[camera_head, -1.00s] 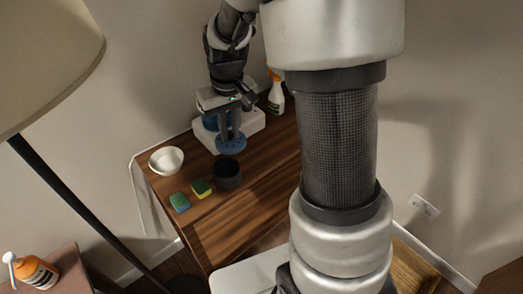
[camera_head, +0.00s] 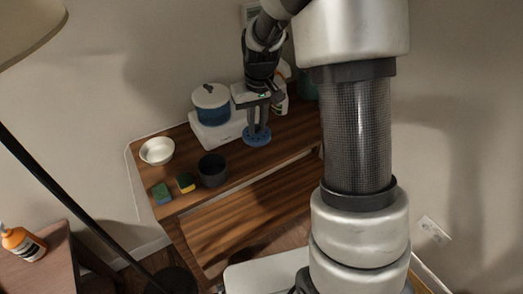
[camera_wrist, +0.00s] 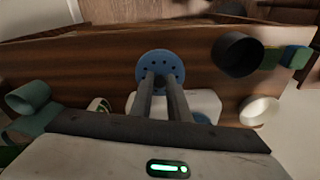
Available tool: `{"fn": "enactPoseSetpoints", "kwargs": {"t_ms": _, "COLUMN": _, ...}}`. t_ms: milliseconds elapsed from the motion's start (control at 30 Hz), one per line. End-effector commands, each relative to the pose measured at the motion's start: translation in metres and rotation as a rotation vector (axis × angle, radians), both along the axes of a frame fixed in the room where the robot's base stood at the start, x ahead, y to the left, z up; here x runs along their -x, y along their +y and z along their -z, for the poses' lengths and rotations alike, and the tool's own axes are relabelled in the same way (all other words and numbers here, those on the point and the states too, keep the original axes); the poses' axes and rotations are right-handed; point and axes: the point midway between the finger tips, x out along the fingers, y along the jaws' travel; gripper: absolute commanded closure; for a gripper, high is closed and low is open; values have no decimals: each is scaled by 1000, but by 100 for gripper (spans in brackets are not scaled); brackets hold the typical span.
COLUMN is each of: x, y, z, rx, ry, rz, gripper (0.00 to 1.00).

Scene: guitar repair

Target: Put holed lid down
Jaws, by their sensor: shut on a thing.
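The holed lid (camera_head: 257,138) is a blue disc with small dark holes. My gripper (camera_head: 256,124) is shut on it from above and holds it flat, to the right of the white box-like base (camera_head: 219,134). I cannot tell whether the lid touches the wooden table (camera_head: 185,206) or hangs just above it. In the wrist view the lid (camera_wrist: 160,64) shows at the tips of my two fingers (camera_wrist: 161,82), its holed face visible.
A blue pot with a white lid (camera_head: 211,97) stands on the white base. A dark cup (camera_head: 213,171), two sponges (camera_head: 186,182) and a white bowl (camera_head: 157,151) stand to the left. A spray bottle (camera_head: 280,98) is close behind my gripper. Bare wood lies right of the lid.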

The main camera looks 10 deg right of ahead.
Motion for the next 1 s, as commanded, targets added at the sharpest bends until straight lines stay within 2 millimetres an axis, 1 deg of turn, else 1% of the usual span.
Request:
{"fn": "enactPoseSetpoints", "kwargs": {"t_ms": 33, "x": 1, "y": 0, "z": 14, "rx": 0, "ry": 6, "rz": 0, "gripper": 100}}
{"fn": "enactPoseSetpoints", "kwargs": {"t_ms": 133, "x": 1, "y": 0, "z": 33, "rx": 0, "ry": 5, "rz": 0, "gripper": 100}}
{"fn": "enactPoseSetpoints", "kwargs": {"t_ms": 200, "x": 1, "y": 0, "z": 42, "rx": 0, "ry": 4, "rz": 0, "gripper": 100}}
{"fn": "enactPoseSetpoints", "kwargs": {"t_ms": 367, "x": 1, "y": 0, "z": 53, "rx": 1, "ry": 4, "rz": -1, "gripper": 100}}
{"fn": "enactPoseSetpoints", "kwargs": {"t_ms": 600, "x": 1, "y": 0, "z": 84, "rx": 0, "ry": 3, "rz": -1, "gripper": 100}}
{"fn": "enactPoseSetpoints", "kwargs": {"t_ms": 667, "x": 1, "y": 0, "z": 86, "rx": 0, "ry": 3, "rz": -1, "gripper": 100}}
{"fn": "enactPoseSetpoints", "kwargs": {"t_ms": 867, "x": 0, "y": 0, "z": 85, "rx": 0, "ry": 1, "rz": 0, "gripper": 100}}
{"fn": "enactPoseSetpoints", "kwargs": {"t_ms": 1000, "x": 1, "y": 0, "z": 90, "rx": 0, "ry": 2, "rz": 0, "gripper": 100}}
